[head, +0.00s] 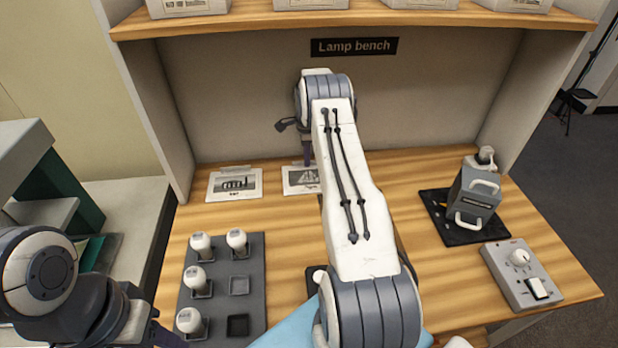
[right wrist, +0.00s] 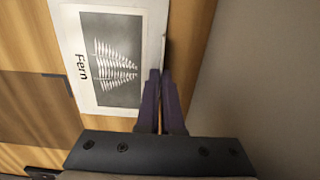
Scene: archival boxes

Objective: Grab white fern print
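The white fern print (head: 298,182) lies flat near the back of the wooden bench. It has a dark picture with a pale triangular fern, and its right part is hidden behind my right arm. In the right wrist view the same print (right wrist: 118,58) shows with the caption "Fern". My right gripper (head: 307,160) points down at the print's back edge. In the right wrist view its two fingers (right wrist: 160,76) are close together at that edge, seeming to pinch it. Part of my left arm shows at the lower left, but its fingers are not clear.
Another white print (head: 234,184) lies left of the fern print. A dark tray (head: 252,262) holds several white bulbs. A grey lamp device (head: 473,197) stands on a black mat, behind a control box (head: 522,275). A shelf (head: 350,18) overhangs the back.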

